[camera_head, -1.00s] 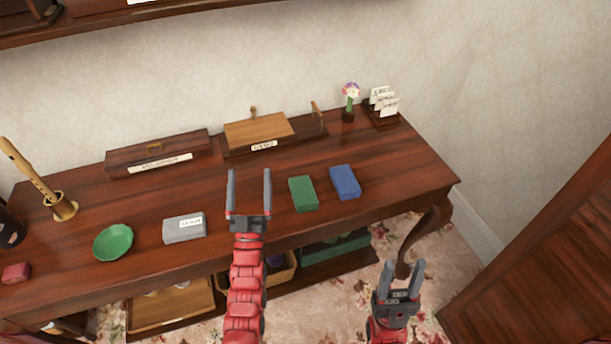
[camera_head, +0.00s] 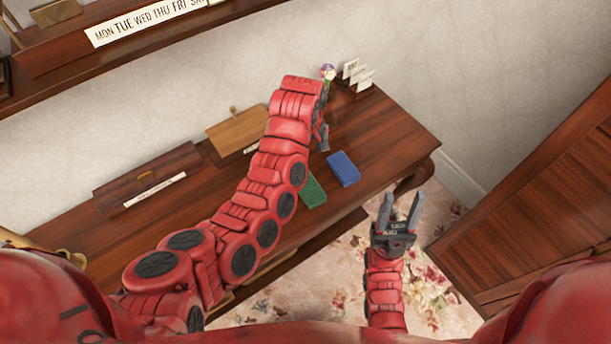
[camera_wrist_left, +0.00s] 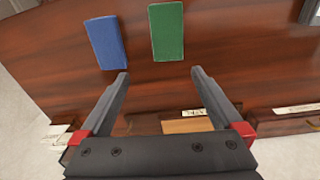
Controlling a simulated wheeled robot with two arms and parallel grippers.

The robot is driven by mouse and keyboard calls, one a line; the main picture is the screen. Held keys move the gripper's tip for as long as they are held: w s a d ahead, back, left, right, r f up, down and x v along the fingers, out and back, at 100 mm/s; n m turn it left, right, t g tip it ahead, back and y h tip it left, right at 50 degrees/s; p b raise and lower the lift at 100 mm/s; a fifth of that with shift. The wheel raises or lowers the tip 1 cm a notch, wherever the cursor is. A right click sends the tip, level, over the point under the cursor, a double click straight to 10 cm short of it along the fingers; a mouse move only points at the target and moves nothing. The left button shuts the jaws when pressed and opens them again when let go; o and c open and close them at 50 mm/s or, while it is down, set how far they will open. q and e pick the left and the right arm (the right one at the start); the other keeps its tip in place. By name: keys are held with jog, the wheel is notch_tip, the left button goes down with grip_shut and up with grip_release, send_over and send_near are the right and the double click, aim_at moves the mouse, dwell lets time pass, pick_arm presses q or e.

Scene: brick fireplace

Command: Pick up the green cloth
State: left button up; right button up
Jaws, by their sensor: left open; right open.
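The green cloth (camera_head: 313,191) is a folded rectangular block lying on the wooden table, partly hidden behind my left arm in the head view. It shows fully in the left wrist view (camera_wrist_left: 167,31), beyond the gap between my fingers. My left gripper (camera_head: 323,140) hangs over the table behind the cloth, mostly hidden by its own arm. In the left wrist view my left gripper (camera_wrist_left: 160,76) is open and empty, apart from the cloth. My right gripper (camera_head: 401,207) is open and empty, in front of the table's right end.
A blue folded cloth (camera_head: 343,168) lies just right of the green one. A wooden box (camera_head: 150,178), a wooden stand (camera_head: 236,130), a small flower (camera_head: 328,73) and a card holder (camera_head: 359,76) line the back. The table's right end (camera_head: 405,145) is clear.

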pick_arm(q)
jog(key=b, duration=0.7)
send_over(307, 184)
jog(key=shift+g, duration=0.3)
jog(key=f, duration=0.8)
jog(key=shift+d+f, duration=0.25)
jog(key=shift+f, duration=0.5)
jog(key=shift+f+p, duration=0.3)
jog(key=shift+p, duration=0.4)
jog(key=shift+w+f, duration=0.1)
jog(key=shift+f, duration=0.2)
jog(key=shift+f+p, duration=0.35)
jog(key=shift+p, duration=0.05)
jog(key=f+p, duration=0.2)
jog(key=f, duration=0.1)
jog(key=shift+s+a, duration=0.2)
jog(key=shift+f, duration=0.95)
